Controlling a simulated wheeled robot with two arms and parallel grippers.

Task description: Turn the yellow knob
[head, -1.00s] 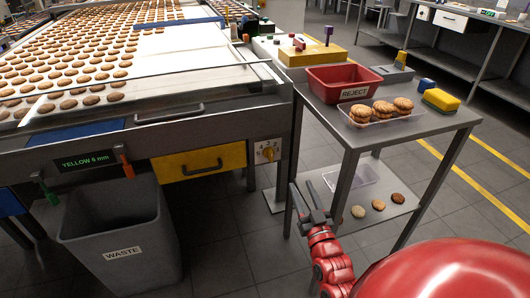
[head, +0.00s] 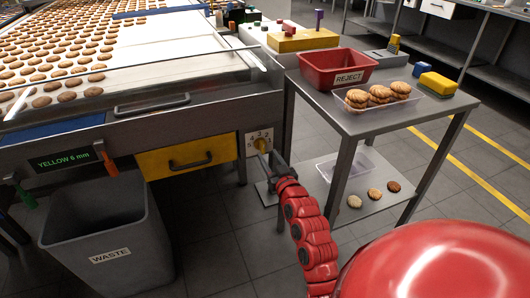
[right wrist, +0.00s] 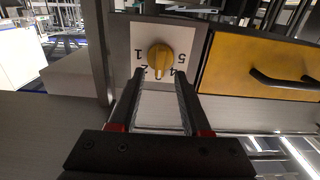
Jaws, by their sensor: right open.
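The yellow knob (right wrist: 160,58) sits on a pale dial plate (right wrist: 130,38) with numbers around it in the right wrist view. Its narrow end points down in that view, between the 2 and the 4. In the head view the knob (head: 262,145) is on the machine's front, right of the yellow drawer. My right gripper (right wrist: 160,80) is open, with its fingertips just short of the knob, one toward each side; contact is not clear. In the head view the right gripper (head: 267,170) is just below the dial. My left gripper is not in view.
The yellow drawer (head: 150,160) with a dark handle is beside the dial. A grey waste bin (head: 105,235) stands below left. A grey side table (head: 400,117) holds a red reject bin (head: 312,72) and a clear biscuit tray (head: 350,105). A sign (head: 65,160) reads YELLOW.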

